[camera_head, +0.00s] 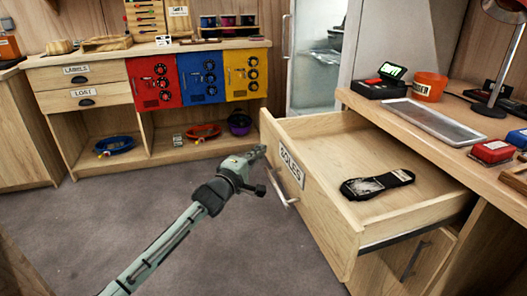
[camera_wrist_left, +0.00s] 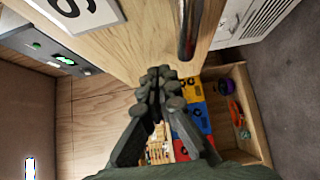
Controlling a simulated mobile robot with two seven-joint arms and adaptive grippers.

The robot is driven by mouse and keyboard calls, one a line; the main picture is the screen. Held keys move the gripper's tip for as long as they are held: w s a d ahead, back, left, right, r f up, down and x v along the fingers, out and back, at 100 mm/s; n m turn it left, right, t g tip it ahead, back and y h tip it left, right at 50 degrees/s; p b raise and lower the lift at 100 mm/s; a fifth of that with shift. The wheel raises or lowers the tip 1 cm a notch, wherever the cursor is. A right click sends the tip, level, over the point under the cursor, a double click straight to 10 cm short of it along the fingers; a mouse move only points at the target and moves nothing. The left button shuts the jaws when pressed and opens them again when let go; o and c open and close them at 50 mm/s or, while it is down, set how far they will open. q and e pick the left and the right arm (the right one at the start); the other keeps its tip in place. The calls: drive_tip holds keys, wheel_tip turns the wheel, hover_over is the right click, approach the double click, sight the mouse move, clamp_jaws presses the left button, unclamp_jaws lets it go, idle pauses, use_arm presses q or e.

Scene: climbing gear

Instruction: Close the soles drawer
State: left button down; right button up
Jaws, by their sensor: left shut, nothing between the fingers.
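The soles drawer (camera_head: 318,190) is pulled out of the wooden bench on the right, with a white SOLES label (camera_head: 292,166) and a metal bar handle (camera_head: 280,188) on its front. A black shoe sole (camera_head: 377,184) lies inside on the drawer floor. My left gripper (camera_head: 260,153) is shut and empty at the far end of the drawer front, beyond the label and handle. In the left wrist view the shut fingers (camera_wrist_left: 160,82) show in front of the drawer front (camera_wrist_left: 135,38), with the handle (camera_wrist_left: 188,25) above. I cannot tell whether they touch the wood. My right gripper is out of view.
On the bench top right are a grey tray (camera_head: 434,120), an orange pot (camera_head: 430,86) and a red box (camera_head: 493,152). Across the room is a cabinet with red (camera_head: 154,82), blue and yellow panels. The grey floor (camera_head: 230,240) left of the drawer is clear.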

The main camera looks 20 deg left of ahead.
use_arm(q)
drive_tip(key=shift+w+d, duration=0.35)
drive_tip(key=shift+d, duration=0.15)
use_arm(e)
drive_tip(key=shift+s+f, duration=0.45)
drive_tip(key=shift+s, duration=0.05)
use_arm(q)
drive_tip(key=shift+d, duration=0.1)
